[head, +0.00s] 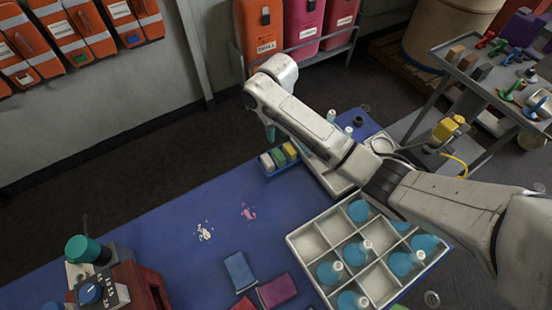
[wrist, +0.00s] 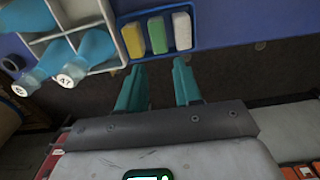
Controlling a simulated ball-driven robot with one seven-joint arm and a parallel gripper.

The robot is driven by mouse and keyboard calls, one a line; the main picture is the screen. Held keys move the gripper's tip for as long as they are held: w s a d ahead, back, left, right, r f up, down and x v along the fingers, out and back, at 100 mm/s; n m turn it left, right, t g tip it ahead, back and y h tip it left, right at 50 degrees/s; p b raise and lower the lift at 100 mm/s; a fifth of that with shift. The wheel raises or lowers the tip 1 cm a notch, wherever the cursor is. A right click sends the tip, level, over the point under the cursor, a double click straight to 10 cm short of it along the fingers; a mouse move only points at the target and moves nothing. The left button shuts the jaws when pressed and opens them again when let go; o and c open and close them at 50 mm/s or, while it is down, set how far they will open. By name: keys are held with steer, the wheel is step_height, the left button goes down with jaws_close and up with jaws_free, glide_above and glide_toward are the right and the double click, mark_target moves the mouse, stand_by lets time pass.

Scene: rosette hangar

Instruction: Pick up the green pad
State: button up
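The green pad (wrist: 158,36) stands in a small blue tray (wrist: 168,9), between a yellow pad (wrist: 133,41) and a white pad (wrist: 182,31). The head view also shows the green pad (head: 279,157) in the tray at the far edge of the blue table. My gripper (wrist: 160,65) has two teal fingers spread apart with nothing between them. In the wrist view the fingertips sit just below the tray, with the green pad lined up between them and apart from them. In the head view my gripper (head: 270,134) is largely hidden behind the arm.
A white divided crate (head: 300,240) with several blue bottles stands right of the tray. Blue and dark red cloths (head: 277,291) lie at the front. Pink and white spots mark the table (head: 165,225), whose middle is otherwise clear. A tool cart (head: 480,75) stands at the right.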

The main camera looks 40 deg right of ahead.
glide_above(279, 155)
steer(key=f, duration=0.3)
steer(key=w+f, duration=0.1)
steer(key=f, duration=0.5)
steer(key=shift+s+p, duration=0.35)
steer(key=shift+s, duration=0.05)
steer(key=shift+f, duration=0.6)
steer(key=shift+c, duration=0.4)
jaws_close()
